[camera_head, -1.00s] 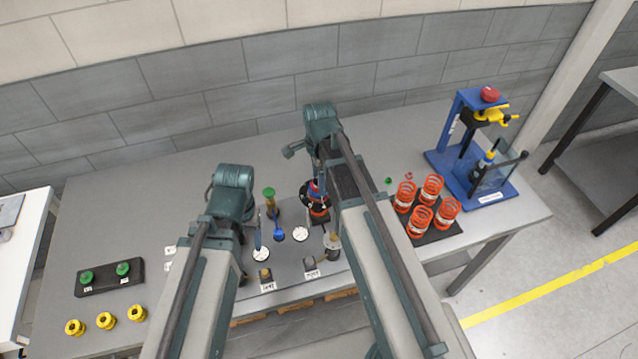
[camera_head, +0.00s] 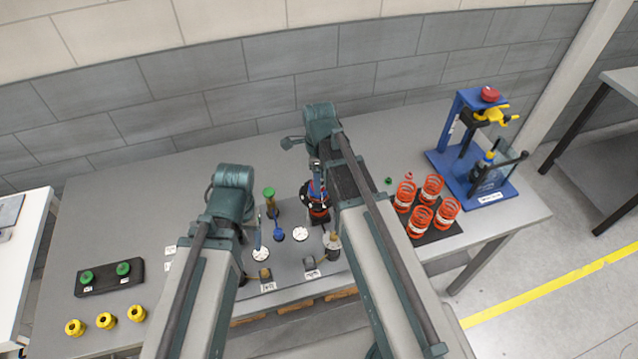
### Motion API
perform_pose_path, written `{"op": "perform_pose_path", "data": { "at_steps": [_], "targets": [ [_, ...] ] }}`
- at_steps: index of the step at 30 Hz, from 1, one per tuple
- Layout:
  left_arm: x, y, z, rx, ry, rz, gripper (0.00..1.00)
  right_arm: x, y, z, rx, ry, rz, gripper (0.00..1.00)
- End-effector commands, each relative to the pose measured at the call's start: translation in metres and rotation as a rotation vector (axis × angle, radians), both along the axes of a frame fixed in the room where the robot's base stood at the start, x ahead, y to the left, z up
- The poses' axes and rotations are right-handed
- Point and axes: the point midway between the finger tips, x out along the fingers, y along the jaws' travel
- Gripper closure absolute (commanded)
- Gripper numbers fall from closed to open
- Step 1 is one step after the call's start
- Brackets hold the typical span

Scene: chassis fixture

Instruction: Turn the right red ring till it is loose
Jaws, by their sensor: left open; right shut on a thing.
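My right gripper (camera_head: 317,184) is over the dark hub assembly at the middle of the table. It is shut on a small red part, seemingly the right red ring (camera_head: 319,196), with blue showing beside it. The ring is small and partly hidden by my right gripper and forearm, so its seating cannot be told.
A green-topped post (camera_head: 269,193) stands behind my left gripper. Several orange springs (camera_head: 421,219) stand on a dark pad at right, before a blue press (camera_head: 468,150). Yellow rings (camera_head: 106,320) lie front left.

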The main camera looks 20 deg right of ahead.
Motion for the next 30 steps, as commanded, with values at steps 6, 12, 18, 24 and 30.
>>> {"op": "perform_pose_path", "data": {
  "at_steps": [6,12,18,24,30],
  "targets": [
    [0.0,0.0,0.0,0.0,0.0,0.0,0.31,0.0001,0.0,0.0,0.0,0.0,0.072,1.0],
    [0.0,0.0,0.0,0.0,0.0,0.0,0.31,0.0002,-0.0001,0.0,0.0,0.0,0.261,1.0],
    [0.0,0.0,0.0,0.0,0.0,0.0,0.31,0.0002,-0.0001,0.0,0.0,0.0,0.448,1.0],
    [0.0,0.0,0.0,0.0,0.0,0.0,0.31,0.0002,-0.0001,0.0,0.0,0.0,0.634,1.0],
    [0.0,0.0,0.0,0.0,0.0,0.0,0.31,0.0002,-0.0001,0.0,0.0,0.0,0.82,1.0]
  ]
}}
